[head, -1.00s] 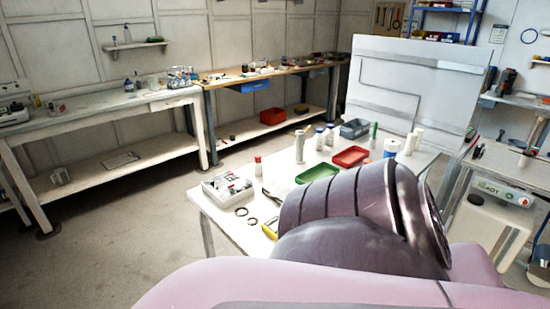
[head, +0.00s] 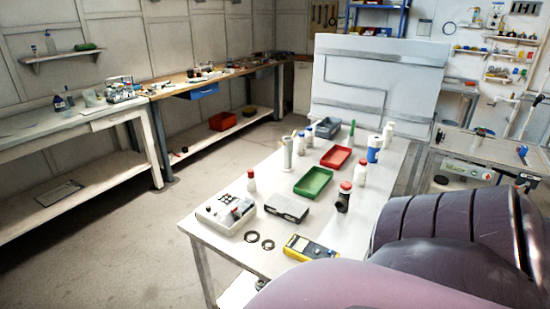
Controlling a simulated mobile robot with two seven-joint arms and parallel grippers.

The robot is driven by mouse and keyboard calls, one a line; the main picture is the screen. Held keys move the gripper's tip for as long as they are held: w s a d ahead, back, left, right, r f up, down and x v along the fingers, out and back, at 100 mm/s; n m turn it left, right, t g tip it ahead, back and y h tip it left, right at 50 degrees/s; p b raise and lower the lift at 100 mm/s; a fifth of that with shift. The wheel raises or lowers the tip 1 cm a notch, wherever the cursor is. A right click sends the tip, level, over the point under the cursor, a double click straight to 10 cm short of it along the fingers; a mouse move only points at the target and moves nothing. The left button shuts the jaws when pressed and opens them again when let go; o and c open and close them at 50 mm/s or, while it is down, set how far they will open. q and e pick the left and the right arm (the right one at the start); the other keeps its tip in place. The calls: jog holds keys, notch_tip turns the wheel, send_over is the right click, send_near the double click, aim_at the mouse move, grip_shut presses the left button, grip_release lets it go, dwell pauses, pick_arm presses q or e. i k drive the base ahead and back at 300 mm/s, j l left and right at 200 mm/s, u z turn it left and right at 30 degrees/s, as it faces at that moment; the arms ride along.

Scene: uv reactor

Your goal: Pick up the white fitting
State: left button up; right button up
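I cannot single out a white fitting for certain. On the white table (head: 222,262) stand a pale upright cylinder (head: 287,153) at the left edge, a white bottle-like piece (head: 388,136) at the far end, and white bottles with red caps (head: 360,173). One of my arms, pink and dark purple, fills the lower right and hides the table's near right part. Neither gripper shows.
The table also holds a green tray (head: 314,183), a red tray (head: 336,157), a grey bin (head: 327,128), a yellow meter (head: 310,248), two dark rings (head: 259,241) and a white box (head: 226,214). A large white panel (head: 345,75) stands behind. Floor is open left of the table.

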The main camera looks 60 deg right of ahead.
aim_at(251, 183)
jog(key=i+j+z, duration=0.1)
jog(key=i+z, duration=0.25)
jog(key=i+j+z, duration=0.1)
jog(key=z, duration=0.25)
jog(key=i+j+z, duration=0.2)
jog(key=z, duration=0.15)
jog(key=i+j+z, duration=0.45)
jog(key=j, duration=0.2)
